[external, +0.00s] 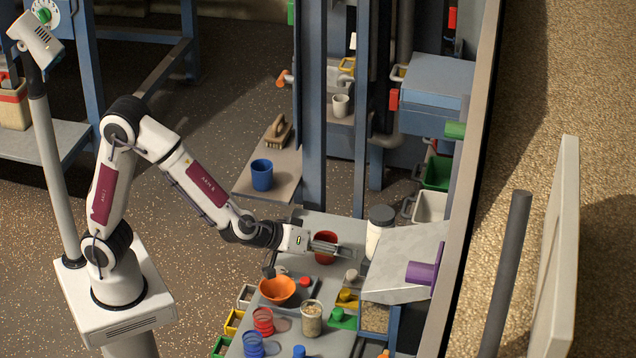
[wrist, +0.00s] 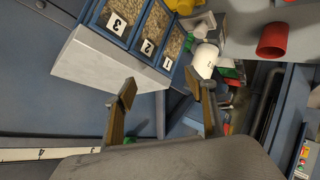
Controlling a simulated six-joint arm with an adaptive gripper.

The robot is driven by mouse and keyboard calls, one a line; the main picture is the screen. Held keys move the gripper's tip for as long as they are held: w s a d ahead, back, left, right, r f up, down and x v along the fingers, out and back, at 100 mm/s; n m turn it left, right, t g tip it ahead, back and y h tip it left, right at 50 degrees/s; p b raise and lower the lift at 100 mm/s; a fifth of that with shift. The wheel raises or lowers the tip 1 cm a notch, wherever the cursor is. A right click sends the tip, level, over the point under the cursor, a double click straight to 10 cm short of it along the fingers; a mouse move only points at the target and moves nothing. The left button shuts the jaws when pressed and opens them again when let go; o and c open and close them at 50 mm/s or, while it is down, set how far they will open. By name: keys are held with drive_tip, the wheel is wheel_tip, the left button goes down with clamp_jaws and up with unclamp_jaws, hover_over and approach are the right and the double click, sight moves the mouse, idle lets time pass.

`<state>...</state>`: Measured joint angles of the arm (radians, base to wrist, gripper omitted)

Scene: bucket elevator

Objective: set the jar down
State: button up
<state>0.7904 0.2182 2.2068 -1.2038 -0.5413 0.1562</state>
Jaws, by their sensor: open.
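A white jar with a dark lid (external: 379,231) stands upright on the grey bench, just right of my gripper in the external view. A clear jar of grain (external: 311,318) stands near the front of the bench.
A red cup (external: 325,255) is close beside the fingers. An orange bowl (external: 277,290), red and blue coils and coloured pieces crowd the front bench. Right of the jar is a grey sloped hood (external: 402,265). Numbered grain bins (wrist: 150,30) show in the wrist view.

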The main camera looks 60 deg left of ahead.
drive_tip(key=s+f+n+y, duration=0.2)
drive_tip(key=s+f+y, duration=0.25)
drive_tip(key=f, duration=0.45)
drive_tip(key=m+t+y, duration=0.1)
drive_tip(key=m+y, duration=0.2)
approach(317, 305)
drive_tip(key=shift+w+d+r, duration=0.1)
drive_tip(key=shift+d+r, duration=0.3)
drive_tip(key=shift+d, duration=0.05)
drive_tip(key=shift+x, duration=1.3)
drive_tip(key=shift+w+a, duration=0.1)
drive_tip(key=shift+a, duration=0.05)
drive_tip(key=shift+s+a+f+x, duration=0.1)
drive_tip(key=shift+a+x, duration=0.05)
drive_tip(key=shift+x, duration=0.8)
drive_tip(key=shift+s+a+f+x, duration=0.15)
drive_tip(key=shift+x, duration=0.8)
drive_tip(key=shift+w+a+f, duration=0.15)
drive_tip(key=shift+w+f, duration=0.1)
drive_tip(key=shift+w, duration=0.3)
